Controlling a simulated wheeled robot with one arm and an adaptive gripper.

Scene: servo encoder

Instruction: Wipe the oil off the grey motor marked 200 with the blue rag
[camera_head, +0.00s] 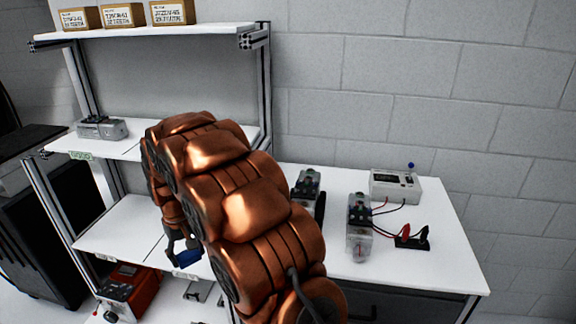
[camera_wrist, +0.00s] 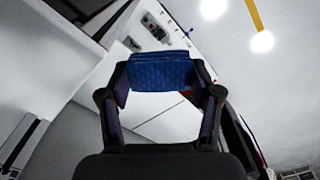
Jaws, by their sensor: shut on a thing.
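The blue rag (camera_wrist: 161,70) is folded and pinched between the fingertips of my gripper (camera_wrist: 160,78). In the head view my gripper (camera_head: 178,248) hangs left of my arm in front of the rack, with the blue rag (camera_head: 187,258) at its tip. Grey motor-like units stand at three places: one on the left middle shelf (camera_head: 102,128), one on the bench beside my arm (camera_head: 307,184), and one wired unit (camera_head: 359,226) further right. No 200 mark or oil is readable on them. The rag is apart from all three.
A white meter (camera_head: 396,186) with red and black leads to a black clip block (camera_head: 412,240) stands on the white bench (camera_head: 440,262). The rack's top shelf (camera_head: 200,31) holds cardboard boxes. A red-orange device (camera_head: 130,292) sits low left. My arm hides the bench's left part.

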